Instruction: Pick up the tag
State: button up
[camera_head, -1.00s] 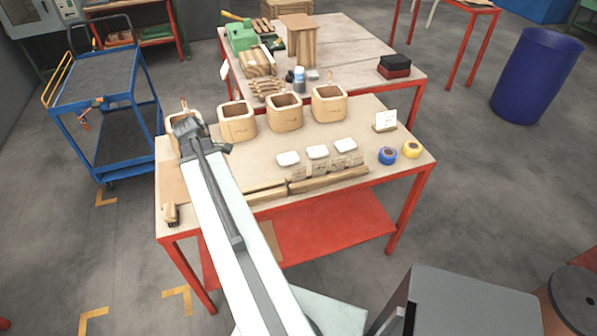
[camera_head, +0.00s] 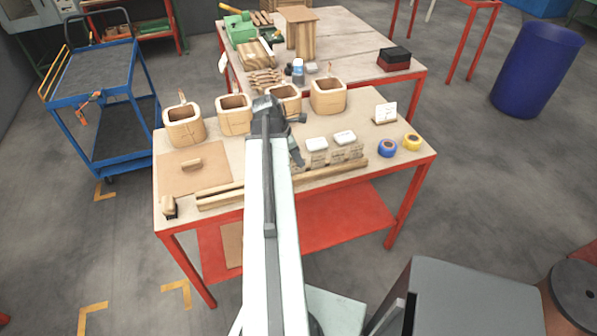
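Two white tags show on the near table, the middle one (camera_head: 317,145) and the right one (camera_head: 345,138). They lie on small light holders in a row behind a wooden rail. My arm reaches over the table, and my gripper (camera_head: 296,152) is at the left end of this row, beside the middle tag. The spot of the left tag is covered by my arm and gripper. The fingers are too small and too hidden to show whether they are open or hold anything.
Several open wooden coil boxes (camera_head: 328,96) stand behind the tags. A white card (camera_head: 385,112) stands upright at right, with blue tape (camera_head: 387,148) and yellow tape (camera_head: 411,142) in front. A brown board (camera_head: 208,172) lies at left. The table's front right is clear.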

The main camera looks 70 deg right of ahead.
aim_at(305, 171)
jog(key=b+x, duration=0.2)
jog(key=x, duration=0.1)
jog(key=b+x, duration=0.1)
jog(key=shift+a+f+b, duration=0.2)
jog(key=shift+f+b, duration=0.15)
jog(key=shift+f, duration=0.1)
jog(key=shift+r, duration=0.15)
grip_shut()
notch_tip(305, 171, up, 10)
jog(key=p, duration=1)
jog(key=shift+r+p, duration=0.2)
jog(key=shift+p, duration=0.15)
jog(key=shift+f, duration=0.2)
